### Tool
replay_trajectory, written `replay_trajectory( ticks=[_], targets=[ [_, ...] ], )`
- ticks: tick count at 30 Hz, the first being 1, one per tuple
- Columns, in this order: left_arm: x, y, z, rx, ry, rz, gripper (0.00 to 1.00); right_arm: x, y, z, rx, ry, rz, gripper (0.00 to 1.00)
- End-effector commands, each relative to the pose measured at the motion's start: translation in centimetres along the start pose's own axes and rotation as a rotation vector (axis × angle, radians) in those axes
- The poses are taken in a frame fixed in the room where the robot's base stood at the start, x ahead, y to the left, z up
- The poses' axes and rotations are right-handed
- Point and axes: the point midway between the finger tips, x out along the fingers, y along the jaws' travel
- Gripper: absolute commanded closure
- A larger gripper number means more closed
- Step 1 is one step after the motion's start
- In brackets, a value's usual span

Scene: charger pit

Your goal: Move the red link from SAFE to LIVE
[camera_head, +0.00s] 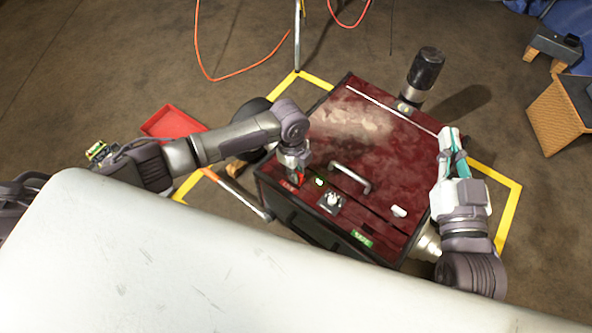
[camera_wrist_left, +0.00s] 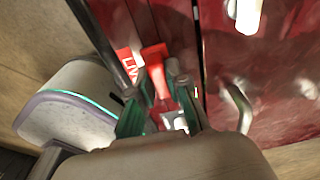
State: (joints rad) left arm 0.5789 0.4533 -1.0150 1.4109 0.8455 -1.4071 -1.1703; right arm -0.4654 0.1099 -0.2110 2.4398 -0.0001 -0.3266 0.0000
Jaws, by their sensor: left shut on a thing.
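My left gripper (camera_head: 296,176) is shut on the red link (camera_wrist_left: 155,72), over the near left corner of the dark red box. The link stands up between the teal-lined fingertips in the left wrist view. The red LIVE label (camera_head: 288,185) is right beside it; part of its lettering shows in the wrist view (camera_wrist_left: 127,62). The fingers hide the link's lower end, so I cannot tell whether it is seated. The green SAFE label (camera_head: 361,239) is near the front right edge. My right gripper (camera_head: 451,142) is over the box's right edge; its finger opening is unclear.
The box top (camera_head: 385,160) carries a metal handle (camera_head: 350,177), a switch (camera_head: 331,201), a small white piece (camera_head: 399,211) and a black-topped cylinder (camera_head: 425,70). A red tray (camera_head: 172,121) lies on the floor at left. Yellow tape surrounds the box.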

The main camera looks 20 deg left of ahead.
Motion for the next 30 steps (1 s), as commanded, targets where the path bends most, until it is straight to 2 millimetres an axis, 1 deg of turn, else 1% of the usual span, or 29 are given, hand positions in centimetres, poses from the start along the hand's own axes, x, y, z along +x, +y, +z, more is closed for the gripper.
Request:
replay_trajectory(
  ticks=[5, 6, 10, 18, 22, 26, 30],
  targets=[
    [0.3, 0.0, 0.0, 0.000, 0.000, 0.000, 1.00, 0.0, -0.1, -0.2, 0.001, 0.016, -0.001, 1.00],
    [0.2, 0.0, 0.0, 0.000, 0.000, 0.000, 0.78, 0.0, -0.1, -0.3, 0.001, 0.021, -0.001, 1.00],
    [0.2, 0.0, 0.0, 0.000, 0.000, 0.000, 0.56, 0.0, -0.1, -0.3, 0.001, 0.022, -0.001, 1.00],
    [0.2, 0.0, 0.0, 0.000, 0.000, 0.000, 0.55, 0.1, 0.0, -0.2, 0.000, 0.016, -0.001, 1.00],
    [-0.5, -0.1, 0.1, 0.000, 0.000, -0.001, 0.55, 0.1, 0.0, -0.2, 0.000, 0.016, -0.001, 1.00],
    [-2.5, -0.1, 0.1, 0.000, 0.000, -0.003, 0.55, 0.1, 0.0, -0.3, 0.000, 0.017, -0.001, 1.00],
    [-5.6, -0.1, 0.1, 0.000, -0.001, -0.004, 0.55, 0.1, 0.0, -0.3, 0.000, 0.017, -0.001, 1.00]
  ],
)
